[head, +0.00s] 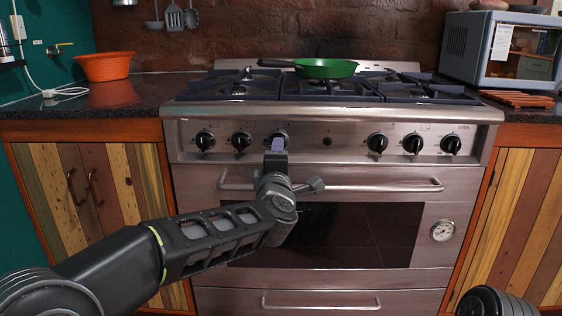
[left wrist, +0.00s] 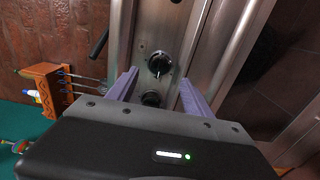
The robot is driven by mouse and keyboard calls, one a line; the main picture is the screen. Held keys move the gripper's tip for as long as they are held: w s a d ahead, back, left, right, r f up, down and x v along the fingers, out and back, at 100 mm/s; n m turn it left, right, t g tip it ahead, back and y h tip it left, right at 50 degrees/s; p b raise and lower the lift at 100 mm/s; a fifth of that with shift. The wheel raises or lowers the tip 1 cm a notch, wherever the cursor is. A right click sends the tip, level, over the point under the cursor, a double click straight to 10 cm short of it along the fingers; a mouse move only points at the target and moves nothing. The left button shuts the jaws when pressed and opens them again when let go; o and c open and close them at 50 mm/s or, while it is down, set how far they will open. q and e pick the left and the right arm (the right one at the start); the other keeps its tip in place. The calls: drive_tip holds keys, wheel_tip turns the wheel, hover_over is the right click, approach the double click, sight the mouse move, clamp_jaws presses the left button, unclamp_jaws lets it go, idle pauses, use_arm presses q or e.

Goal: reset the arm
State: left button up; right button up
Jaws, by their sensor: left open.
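My left arm reaches in from the lower left in the head view. Its gripper (head: 278,146) is in front of the third stove knob (head: 281,137) from the left and partly covers it. In the left wrist view the two purple fingers of my left gripper (left wrist: 158,93) are spread apart, with a black knob (left wrist: 160,63) seen beyond and between them. Nothing is held. I cannot tell whether a finger touches the knob or panel. My right gripper is out of view; only a dark rounded part of mine shows at the lower right.
The stove's oven handle (head: 380,186) runs just below the left gripper. A green pan (head: 325,68) sits on the stove top. An orange bowl (head: 104,66) is on the left counter, and a microwave (head: 490,62) on the right. Wooden cabinets flank the stove.

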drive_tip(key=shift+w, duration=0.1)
